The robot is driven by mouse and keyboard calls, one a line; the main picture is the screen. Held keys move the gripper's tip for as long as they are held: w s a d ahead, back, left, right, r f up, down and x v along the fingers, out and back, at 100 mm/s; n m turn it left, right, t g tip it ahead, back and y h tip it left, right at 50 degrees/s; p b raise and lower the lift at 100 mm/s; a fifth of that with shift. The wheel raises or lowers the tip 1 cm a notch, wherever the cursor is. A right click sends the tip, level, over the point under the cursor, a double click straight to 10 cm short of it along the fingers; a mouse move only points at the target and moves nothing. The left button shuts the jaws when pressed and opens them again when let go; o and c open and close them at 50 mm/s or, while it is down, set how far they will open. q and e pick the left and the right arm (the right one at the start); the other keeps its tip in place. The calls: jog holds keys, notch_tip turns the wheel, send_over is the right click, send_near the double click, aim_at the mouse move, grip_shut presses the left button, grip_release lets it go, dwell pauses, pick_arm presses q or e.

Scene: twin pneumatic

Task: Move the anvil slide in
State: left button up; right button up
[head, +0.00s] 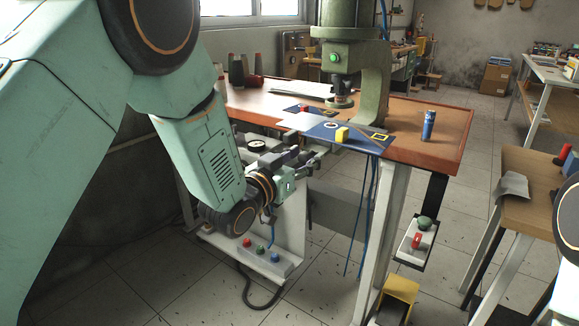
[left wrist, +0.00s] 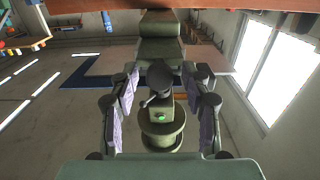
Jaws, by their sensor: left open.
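The green press (head: 368,75) stands on the workbench, its ram (head: 341,90) above a small round base. In front of it lies a blue mat (head: 362,144) with a yellow block (head: 342,134), a red piece (head: 303,108) and a pale flat plate (head: 297,121). I cannot tell which part is the anvil slide. My left gripper (head: 308,172) is by the bench's near left edge, lower than the mat, open and empty. In the left wrist view the open fingers (left wrist: 160,112) flank the press (left wrist: 160,142), seen upside down, with a gap. My right gripper is out of view.
The wooden bench top (head: 435,140) holds a blue can (head: 428,125) and spools (head: 237,72). A yellow pedal (head: 399,296) is on the floor; a control box (head: 415,243) hangs off the bench.

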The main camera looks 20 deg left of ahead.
pick_arm(q)
jog(key=v, duration=1.1)
jog(key=shift+s, duration=0.2)
